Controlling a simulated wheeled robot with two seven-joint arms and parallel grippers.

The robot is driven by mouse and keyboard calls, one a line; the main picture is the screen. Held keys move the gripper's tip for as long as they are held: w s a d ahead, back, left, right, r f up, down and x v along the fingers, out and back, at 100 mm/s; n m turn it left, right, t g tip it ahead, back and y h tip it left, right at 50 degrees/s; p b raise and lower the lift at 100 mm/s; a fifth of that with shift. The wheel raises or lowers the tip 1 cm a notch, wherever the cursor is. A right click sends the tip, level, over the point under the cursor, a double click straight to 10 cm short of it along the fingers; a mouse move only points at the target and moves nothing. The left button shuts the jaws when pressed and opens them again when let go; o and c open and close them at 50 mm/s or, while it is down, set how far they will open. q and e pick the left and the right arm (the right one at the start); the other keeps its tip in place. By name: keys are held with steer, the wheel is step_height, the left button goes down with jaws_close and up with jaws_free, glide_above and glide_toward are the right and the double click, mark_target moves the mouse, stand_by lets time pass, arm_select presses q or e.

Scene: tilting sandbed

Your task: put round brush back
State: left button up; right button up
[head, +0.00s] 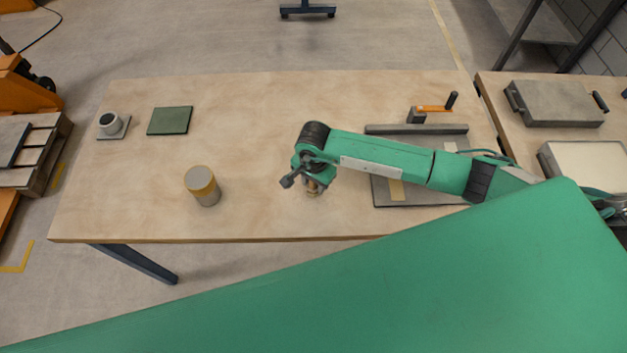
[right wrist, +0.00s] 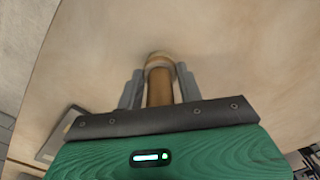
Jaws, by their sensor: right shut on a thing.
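The round brush (right wrist: 159,88) has a brown cylindrical handle with a paler round end, seen in the right wrist view. My right gripper (right wrist: 159,90) is shut on it, one finger on each side. In the head view, my right gripper (head: 314,184) points down over the front middle of the wooden table, and a small tan part of the brush (head: 313,191) shows below it. I cannot tell whether the brush touches the tabletop. My left gripper is not in view.
Farther left are a grey cup on a small plate (head: 110,124) and a dark green square (head: 170,120). A grey board (head: 430,192) lies right, partly under my arm. The table (head: 250,110) is clear at middle back.

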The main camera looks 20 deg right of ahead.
steer(key=shift+f, duration=0.15)
steer(key=o, duration=1.1)
steer(key=shift+o, duration=0.2)
steer(key=shift+r, duration=0.3)
step_height(320, 180, up, 10)
steer(key=b, duration=0.3)
steer(key=shift+r, duration=0.9)
